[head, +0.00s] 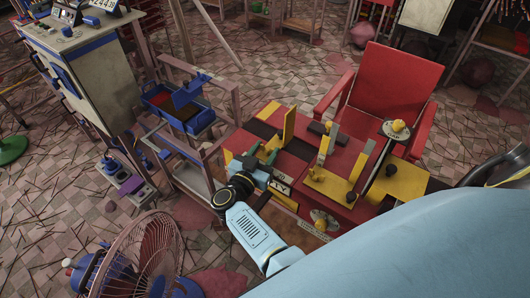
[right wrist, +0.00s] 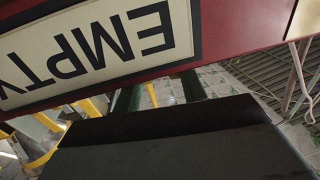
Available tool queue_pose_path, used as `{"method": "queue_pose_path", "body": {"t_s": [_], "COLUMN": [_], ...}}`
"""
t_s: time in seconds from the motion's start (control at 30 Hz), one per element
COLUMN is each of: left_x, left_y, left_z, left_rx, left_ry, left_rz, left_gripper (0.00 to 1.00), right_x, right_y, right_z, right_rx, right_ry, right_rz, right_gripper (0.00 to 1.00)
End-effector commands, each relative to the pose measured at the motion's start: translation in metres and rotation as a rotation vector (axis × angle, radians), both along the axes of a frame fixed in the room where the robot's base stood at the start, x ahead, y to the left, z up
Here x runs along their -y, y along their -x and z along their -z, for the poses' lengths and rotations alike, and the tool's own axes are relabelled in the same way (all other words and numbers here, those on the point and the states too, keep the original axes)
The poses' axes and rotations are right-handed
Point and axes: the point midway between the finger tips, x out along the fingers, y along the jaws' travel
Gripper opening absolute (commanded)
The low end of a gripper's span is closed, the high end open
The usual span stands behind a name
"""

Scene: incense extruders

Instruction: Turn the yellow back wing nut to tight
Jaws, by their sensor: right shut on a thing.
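My right gripper (head: 262,154), with green fingers, is over the left part of the red bench in the head view. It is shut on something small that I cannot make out. In the right wrist view its green fingers (right wrist: 160,93) show beyond a large black surface, with a narrow yellow strip between them. I cannot tell whether that strip is the back wing nut. A yellow upright post (head: 289,125) stands just behind the gripper. Yellow knobs sit on round plates at the back right (head: 398,125) and at the front (head: 320,222). My left gripper is not in view.
The red bench (head: 345,205) carries more yellow parts and dark blocks. An EMPTY label (right wrist: 100,45) is close to the right wrist. A red chair (head: 395,85) stands behind the bench. A blue tray (head: 180,108) is at left, and a fan (head: 140,255) stands at the front left.

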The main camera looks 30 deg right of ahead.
Motion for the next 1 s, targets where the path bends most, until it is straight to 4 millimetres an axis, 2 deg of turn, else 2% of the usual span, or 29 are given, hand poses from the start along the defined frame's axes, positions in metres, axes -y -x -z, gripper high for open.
{"method": "queue_pose_path", "body": {"t_s": [0.33, 0.37, 0.5, 0.83, 1.0], "left_x": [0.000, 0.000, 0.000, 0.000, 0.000], "left_y": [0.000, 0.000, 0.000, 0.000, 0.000], "left_z": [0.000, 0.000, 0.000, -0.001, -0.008], "left_rx": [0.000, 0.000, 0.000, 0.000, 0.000], "left_ry": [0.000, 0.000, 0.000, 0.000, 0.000], "left_rz": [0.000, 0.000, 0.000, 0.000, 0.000], "left_gripper": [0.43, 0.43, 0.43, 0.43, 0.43], "right_x": [-0.001, -0.001, -0.001, 0.000, 0.000], "right_y": [0.001, 0.001, 0.000, 0.000, 0.000], "right_z": [0.002, 0.002, 0.001, -0.001, -0.008], "right_rx": [-0.003, -0.003, -0.002, -0.001, -0.001], "right_ry": [-0.004, -0.004, -0.002, -0.001, -0.001], "right_rz": [0.000, 0.000, 0.001, 0.001, 0.001], "right_gripper": [0.19, 0.46, 0.64, 0.64, 0.64]}}
